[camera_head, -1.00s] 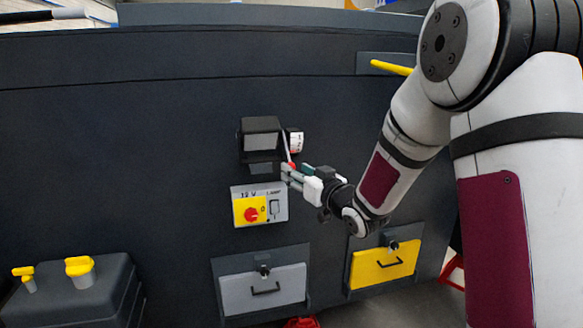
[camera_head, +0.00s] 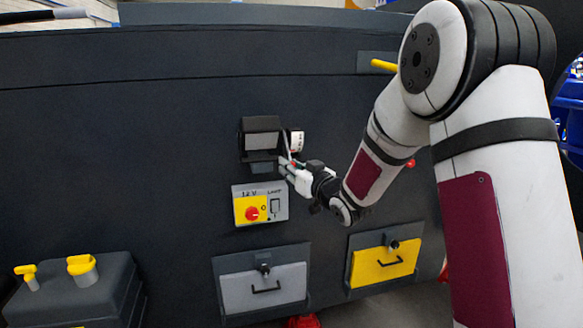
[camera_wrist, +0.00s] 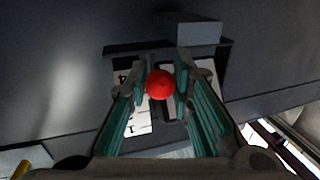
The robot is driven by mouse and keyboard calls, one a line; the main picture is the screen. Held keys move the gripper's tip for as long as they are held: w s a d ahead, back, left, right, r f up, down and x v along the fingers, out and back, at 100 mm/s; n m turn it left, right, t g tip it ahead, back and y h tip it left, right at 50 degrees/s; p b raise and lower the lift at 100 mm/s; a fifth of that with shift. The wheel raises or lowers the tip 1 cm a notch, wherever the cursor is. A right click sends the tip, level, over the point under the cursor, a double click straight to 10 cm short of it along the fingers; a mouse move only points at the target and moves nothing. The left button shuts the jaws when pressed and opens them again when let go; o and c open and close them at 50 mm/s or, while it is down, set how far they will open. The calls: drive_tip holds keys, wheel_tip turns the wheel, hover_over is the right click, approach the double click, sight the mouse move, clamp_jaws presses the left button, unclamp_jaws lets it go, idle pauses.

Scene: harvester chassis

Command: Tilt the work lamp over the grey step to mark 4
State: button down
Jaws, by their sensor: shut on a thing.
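The work lamp (camera_head: 262,139) is a black housing with a grey face, mounted on the dark chassis wall above the grey step (camera_head: 235,285). A white mark plate (camera_head: 297,141) sits at its right side. In the wrist view the plate (camera_wrist: 138,119) shows a 4 and a 1, partly covered by my fingers; which mark the lamp stands at cannot be read. My gripper (camera_head: 286,164) is just below right of the lamp. In the wrist view its fingers (camera_wrist: 160,92) are closed on the lamp lever's red knob (camera_wrist: 160,84).
Below the lamp is a switch panel (camera_head: 279,210) with a red rotary knob on yellow. A yellow step (camera_head: 372,274) is at right, and a dark tank (camera_head: 110,300) with yellow caps at lower left. A yellow handle (camera_head: 384,65) juts out at upper right.

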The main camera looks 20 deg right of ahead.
drive_tip(key=shift+f, duration=0.1)
drive_tip(key=w+f+b, duration=0.2)
drive_tip(key=w+b, duration=0.1)
drive_tip(key=shift+f, duration=0.3)
drive_tip(key=c, duration=1.4)
unclamp_jaws()
drive_tip(key=shift+r, duration=0.1)
drive_tip(key=v, duration=1.2)
